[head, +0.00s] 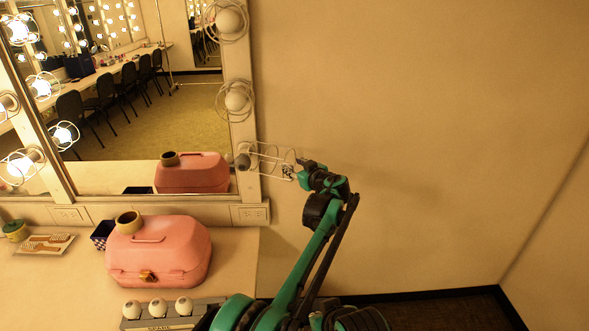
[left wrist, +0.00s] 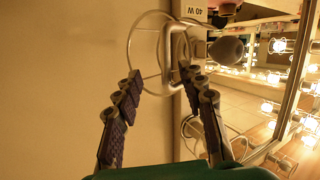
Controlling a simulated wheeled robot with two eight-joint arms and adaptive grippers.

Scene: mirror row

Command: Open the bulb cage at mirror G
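The wire bulb cage (head: 270,152) at the lowest bulb on the mirror's right frame stands out to the right of its bulb, over the bare wall, as if swung aside. Its grey, unlit bulb (head: 243,161) sits at the cage's left end. My left gripper (head: 291,171) is at the cage's right end. In the left wrist view, which looks upside down, my left gripper (left wrist: 160,80) has its fingers apart, with the cage's grey handle (left wrist: 166,50) just past the tips. I cannot tell whether they touch. The bulb (left wrist: 226,50) shows right of the handle. My right gripper is not in view.
Two more caged, unlit bulbs (head: 236,101) sit higher on the frame. The wall to the right is clear.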

